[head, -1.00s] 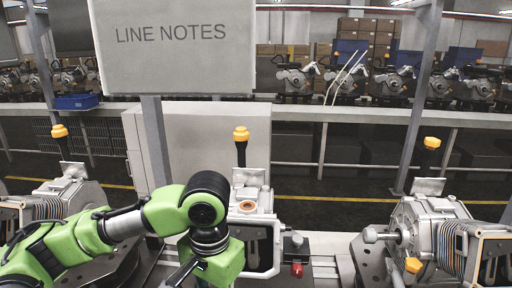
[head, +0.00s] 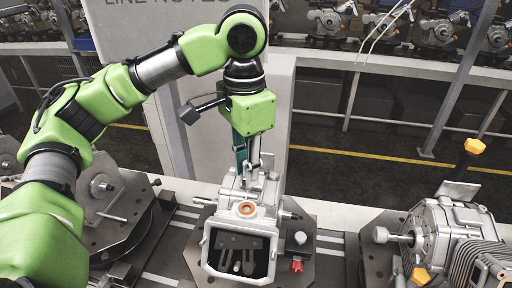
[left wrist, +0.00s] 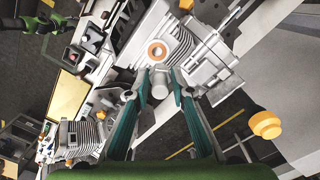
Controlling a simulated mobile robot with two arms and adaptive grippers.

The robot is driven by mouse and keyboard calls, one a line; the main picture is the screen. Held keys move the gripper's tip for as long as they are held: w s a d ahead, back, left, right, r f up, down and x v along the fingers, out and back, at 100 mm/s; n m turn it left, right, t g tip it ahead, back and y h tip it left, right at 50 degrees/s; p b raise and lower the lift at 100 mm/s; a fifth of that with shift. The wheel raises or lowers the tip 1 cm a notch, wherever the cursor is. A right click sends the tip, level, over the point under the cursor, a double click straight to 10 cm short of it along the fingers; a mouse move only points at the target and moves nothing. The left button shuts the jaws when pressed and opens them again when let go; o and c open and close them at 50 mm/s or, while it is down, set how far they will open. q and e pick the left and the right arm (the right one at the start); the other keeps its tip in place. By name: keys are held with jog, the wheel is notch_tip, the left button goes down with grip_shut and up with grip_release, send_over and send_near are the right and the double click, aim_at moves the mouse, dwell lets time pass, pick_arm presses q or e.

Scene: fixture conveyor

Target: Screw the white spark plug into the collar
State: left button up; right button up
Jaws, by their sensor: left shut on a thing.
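My left gripper (head: 250,162) is above the back part of the middle engine casting. In the left wrist view its teal fingers (left wrist: 160,74) are shut on a pale, round-ended piece, which looks like the white spark plug (left wrist: 160,88). The fingers partly hide it in the head view. The collar (head: 246,208) is an orange-brown ring on top of the casting, in front of and below the gripper. It also shows in the left wrist view (left wrist: 157,51), just beyond the fingertips. The plug appears apart from the collar. My right gripper cannot be made out in either view.
The casting stands on a dark fixture plate (head: 325,262). A white knob (head: 300,238) and a red knob (head: 296,265) sit beside it. Another engine (head: 450,235) stands at right, with an orange-capped post (head: 474,147). A grey sign (head: 130,35) stands behind my arm.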

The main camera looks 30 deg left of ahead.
aim_at(244, 185)
pick_arm(q)
jog(key=shift+s+r, duration=0.1)
jog(key=shift+s, duration=0.1)
jog(key=shift+s+f, duration=0.35)
jog(key=shift+s, duration=0.05)
jog(key=shift+w+f, duration=0.15)
jog(key=shift+f, duration=0.7)
jog(key=shift+s+f+b, duration=0.2)
jog(key=shift+f+b, duration=0.1)
jog(key=shift+f, duration=0.25)
jog(key=shift+w+f, duration=0.1)
jog(key=shift+f, duration=0.75)
pick_arm(e)
jog(key=shift+s+a+f, duration=0.1)
jog(key=shift+s+a, duration=0.05)
jog(key=shift+s, duration=0.65)
pick_arm(q)
jog(key=shift+f, duration=1.05)
pick_arm(e)
jog(key=shift+w+f, duration=0.1)
jog(key=shift+f, duration=0.2)
